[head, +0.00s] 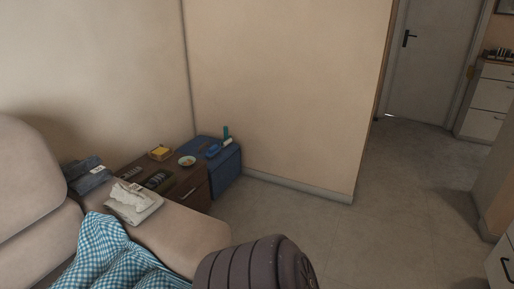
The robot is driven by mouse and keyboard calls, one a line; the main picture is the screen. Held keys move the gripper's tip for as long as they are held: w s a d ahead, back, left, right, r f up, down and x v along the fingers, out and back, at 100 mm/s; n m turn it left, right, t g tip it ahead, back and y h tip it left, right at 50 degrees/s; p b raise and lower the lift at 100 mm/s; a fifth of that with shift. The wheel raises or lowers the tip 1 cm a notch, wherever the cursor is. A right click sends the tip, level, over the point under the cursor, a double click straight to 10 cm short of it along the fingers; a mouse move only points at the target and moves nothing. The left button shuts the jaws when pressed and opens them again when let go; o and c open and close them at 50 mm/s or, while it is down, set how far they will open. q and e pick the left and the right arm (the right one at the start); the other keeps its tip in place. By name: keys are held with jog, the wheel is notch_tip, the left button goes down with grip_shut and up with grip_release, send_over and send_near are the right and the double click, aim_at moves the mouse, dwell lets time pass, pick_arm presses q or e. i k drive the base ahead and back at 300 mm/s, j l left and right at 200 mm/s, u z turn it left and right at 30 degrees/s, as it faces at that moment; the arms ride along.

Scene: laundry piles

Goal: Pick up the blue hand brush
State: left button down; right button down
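A small blue object (212,151) lies on top of the blue cabinet (227,172) in the corner by the wall. It may be the blue hand brush, but it is too small to tell its shape for sure. Neither of my grippers is in view.
A dark wooden side table (197,190) with a bowl (187,161) and a yellow item (160,153) adjoins the cabinet. A beige sofa (200,243) with a checkered cloth (105,255) fills the lower left. A dark ribbed shape (250,268) is at the bottom. Right floor is clear.

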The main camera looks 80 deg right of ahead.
aim_at(212, 151)
jog(key=z, duration=2.3)
